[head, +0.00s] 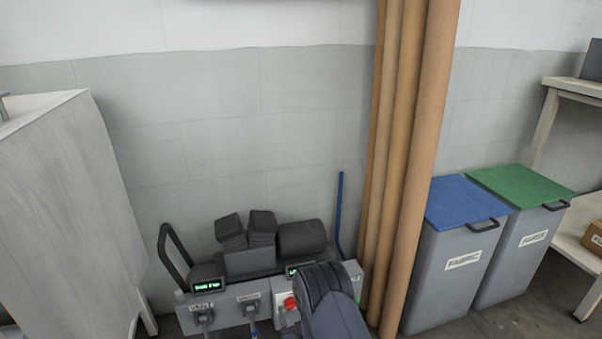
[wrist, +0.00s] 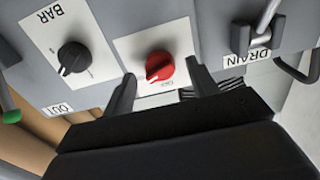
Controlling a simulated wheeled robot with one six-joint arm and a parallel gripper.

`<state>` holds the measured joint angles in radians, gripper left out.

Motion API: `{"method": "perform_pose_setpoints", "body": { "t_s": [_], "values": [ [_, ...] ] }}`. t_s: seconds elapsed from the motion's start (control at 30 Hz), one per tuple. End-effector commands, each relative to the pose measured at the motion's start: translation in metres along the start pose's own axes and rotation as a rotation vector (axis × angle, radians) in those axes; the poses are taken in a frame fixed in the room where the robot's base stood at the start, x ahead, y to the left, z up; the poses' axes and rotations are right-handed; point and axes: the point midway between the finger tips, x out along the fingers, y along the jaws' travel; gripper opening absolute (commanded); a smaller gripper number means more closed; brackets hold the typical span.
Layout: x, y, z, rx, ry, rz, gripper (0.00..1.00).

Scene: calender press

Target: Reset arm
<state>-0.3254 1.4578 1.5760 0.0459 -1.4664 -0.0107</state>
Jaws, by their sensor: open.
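My gripper (wrist: 161,85) shows in the wrist view with its two dark fingers apart and nothing held between them. A red knob (wrist: 159,66) on a white plate appears between the fingertips; I cannot tell whether they touch it. In the head view my arm (head: 328,299) reaches over the grey machine (head: 230,312) at the bottom centre. The red knob (head: 290,303) shows just left of the arm there, and my fingers are hidden behind it.
A black BAR knob (wrist: 74,58) and a DRAIN lever (wrist: 268,20) flank the red knob. Cardboard tubes (head: 411,150) stand right of the machine, then bins with blue (head: 464,199) and green (head: 520,192) lids. A pale cabinet (head: 65,200) stands left.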

Motion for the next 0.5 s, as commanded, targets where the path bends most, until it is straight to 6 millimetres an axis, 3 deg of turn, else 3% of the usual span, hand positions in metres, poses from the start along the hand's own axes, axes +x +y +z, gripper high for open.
{"method": "perform_pose_setpoints", "body": {
  "t_s": [0.2,0.5],
  "values": [
    [-0.046,0.0,-0.002,0.004,-0.009,-0.001,0.56],
    [-0.079,0.0,-0.001,0.005,-0.005,-0.001,0.56]
  ]
}}
